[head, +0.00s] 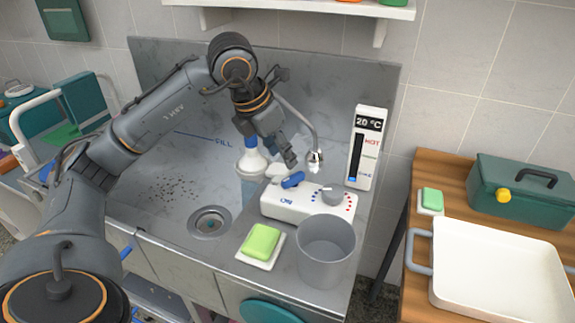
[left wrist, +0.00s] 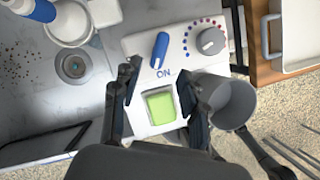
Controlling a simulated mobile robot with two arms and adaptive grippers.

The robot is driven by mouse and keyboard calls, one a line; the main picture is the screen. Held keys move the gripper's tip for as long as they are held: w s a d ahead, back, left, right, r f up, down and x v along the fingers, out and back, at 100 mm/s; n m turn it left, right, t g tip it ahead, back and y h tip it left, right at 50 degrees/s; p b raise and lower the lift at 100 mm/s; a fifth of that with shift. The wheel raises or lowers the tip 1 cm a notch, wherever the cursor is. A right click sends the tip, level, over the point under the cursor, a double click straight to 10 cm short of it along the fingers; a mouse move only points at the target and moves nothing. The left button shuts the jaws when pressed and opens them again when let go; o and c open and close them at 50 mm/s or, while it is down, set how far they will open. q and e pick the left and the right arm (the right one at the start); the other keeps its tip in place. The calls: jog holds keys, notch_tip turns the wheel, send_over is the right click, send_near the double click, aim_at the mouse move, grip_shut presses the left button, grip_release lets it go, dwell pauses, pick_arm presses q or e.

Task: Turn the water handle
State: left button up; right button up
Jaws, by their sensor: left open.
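The blue water handle (head: 292,180) sits on a white control box (head: 285,208) marked ON, at the right of the steel sink. A grey round knob (head: 331,196) with red and blue dots is beside it. In the left wrist view the handle (left wrist: 160,50) lies just beyond the fingertips, with the knob (left wrist: 210,41) to its right. My left gripper (head: 284,160) is open and empty, over the back of the box, apart from the handle as far as I can tell. It also shows in the left wrist view (left wrist: 158,78). My right gripper does not show.
A metal spout (head: 316,160) and a 20 °C gauge (head: 364,148) stand behind the box. A grey cup (head: 327,252) and a green soap bar (head: 261,241) are in front. A white bottle (head: 251,160) stands left. A wooden table (head: 430,178) is at right.

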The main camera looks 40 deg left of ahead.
pick_arm(q)
jog(key=v, duration=0.4)
dwell(1.3)
